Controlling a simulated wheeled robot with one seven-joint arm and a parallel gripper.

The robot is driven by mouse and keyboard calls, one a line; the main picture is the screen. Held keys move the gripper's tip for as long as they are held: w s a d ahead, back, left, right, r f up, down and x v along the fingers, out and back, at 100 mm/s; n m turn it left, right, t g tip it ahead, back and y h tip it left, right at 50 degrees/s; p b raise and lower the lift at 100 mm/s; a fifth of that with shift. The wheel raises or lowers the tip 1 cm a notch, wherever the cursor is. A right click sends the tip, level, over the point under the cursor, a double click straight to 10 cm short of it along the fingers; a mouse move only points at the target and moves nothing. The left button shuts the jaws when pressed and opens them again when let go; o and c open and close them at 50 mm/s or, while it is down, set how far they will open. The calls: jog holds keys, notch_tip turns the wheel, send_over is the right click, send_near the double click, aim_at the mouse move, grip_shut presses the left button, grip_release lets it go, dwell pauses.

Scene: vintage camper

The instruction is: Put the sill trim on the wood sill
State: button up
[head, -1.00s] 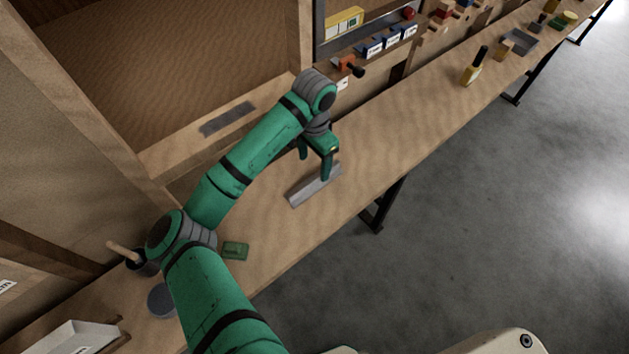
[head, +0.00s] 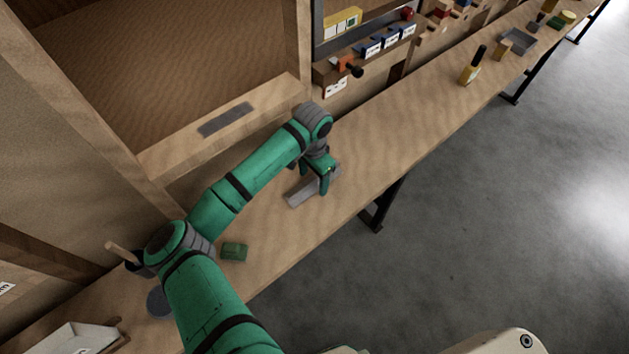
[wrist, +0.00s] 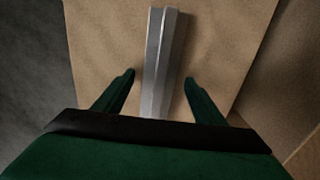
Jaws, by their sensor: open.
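The sill trim looks like a grey metal angled strip (head: 299,195) lying on the wooden bench. It also shows in the wrist view (wrist: 161,60), running lengthwise between the fingers. My gripper (head: 316,188) is open and low over the trim, with one finger on each side; it also shows in the wrist view (wrist: 160,88).
The bench (head: 380,160) runs diagonally to the upper right. A green box (head: 234,251) lies near my arm's base, and a white tray (head: 75,340) is at the lower left. A yellow bottle (head: 473,66) stands farther along. A shelf with boxes (head: 370,52) is behind.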

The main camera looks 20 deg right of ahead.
jog(key=shift+c, duration=0.3)
jog(key=shift+s, duration=0.1)
jog(key=c, duration=1.3)
jog(key=shift+r, duration=0.1)
